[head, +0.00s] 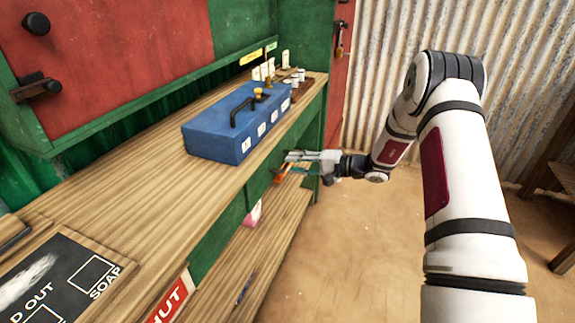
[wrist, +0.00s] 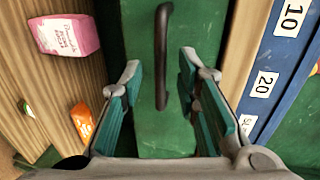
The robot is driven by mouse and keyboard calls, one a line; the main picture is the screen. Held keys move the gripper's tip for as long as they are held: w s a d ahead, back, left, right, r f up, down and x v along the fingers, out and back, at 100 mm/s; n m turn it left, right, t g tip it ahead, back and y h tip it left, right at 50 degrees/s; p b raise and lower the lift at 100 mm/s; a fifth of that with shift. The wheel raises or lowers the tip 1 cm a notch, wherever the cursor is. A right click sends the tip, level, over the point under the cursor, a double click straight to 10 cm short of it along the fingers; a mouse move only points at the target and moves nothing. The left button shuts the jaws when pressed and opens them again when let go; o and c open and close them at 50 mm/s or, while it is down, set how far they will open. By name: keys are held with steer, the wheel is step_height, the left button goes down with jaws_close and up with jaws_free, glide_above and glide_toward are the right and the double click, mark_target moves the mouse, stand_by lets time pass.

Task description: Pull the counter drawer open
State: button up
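The drawer's green front (wrist: 143,120) fills the middle of the wrist view, with a black bar handle (wrist: 163,50) on it. In the head view my gripper (head: 300,157) is at the green counter front, below the blue box, and covers the handle. In the wrist view my gripper (wrist: 160,65) is open, its teal-padded fingers on either side of the handle's line. A gap shows between each finger and the handle. Whether the fingertips reach as deep as the handle is hard to tell. I see no clear gap around the drawer front.
A blue box (head: 215,136) with number labels stands on the wooden counter top (head: 130,150), above my gripper. A pink packet (wrist: 66,36) and an orange packet (wrist: 83,120) are on the lower shelf. The sandy floor (head: 350,250) in front is open.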

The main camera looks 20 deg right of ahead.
steer(key=shift+x, duration=1.6)
jaws_close()
